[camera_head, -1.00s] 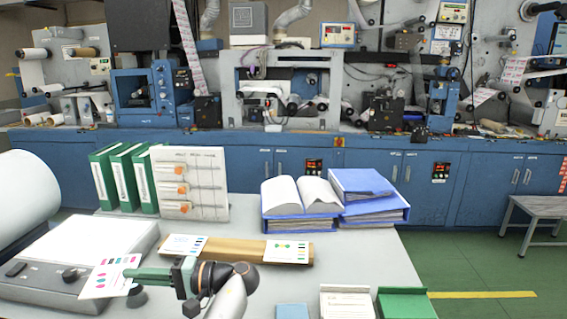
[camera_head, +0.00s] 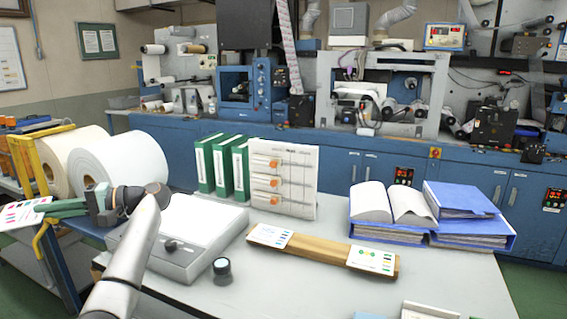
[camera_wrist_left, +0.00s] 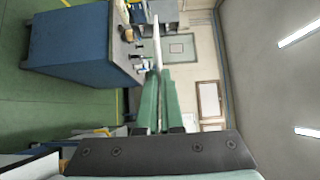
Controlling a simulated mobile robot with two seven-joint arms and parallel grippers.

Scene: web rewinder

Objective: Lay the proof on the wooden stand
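The proof (camera_head: 20,213), a white card with coloured marks, sticks out at the far left of the head view, partly cut off by the frame edge. My left gripper (camera_head: 58,207) is shut on its edge, beyond the left side of the table. In the left wrist view the proof (camera_wrist_left: 157,42) shows edge-on, as a thin white strip between the green fingers (camera_wrist_left: 160,100). The wooden stand (camera_head: 319,251) lies on the table, well to the right of the gripper. One printed card (camera_head: 270,236) lies on its left end and another (camera_head: 371,259) on its right end. My right gripper is not in view.
A grey flat-topped device (camera_head: 185,235) and a small dark-rimmed round object (camera_head: 222,267) lie between my left arm and the stand. Green binders (camera_head: 222,165), a white panel with orange knobs (camera_head: 282,180) and blue binders (camera_head: 463,200) stand behind. White rolls (camera_head: 125,160) are at left.

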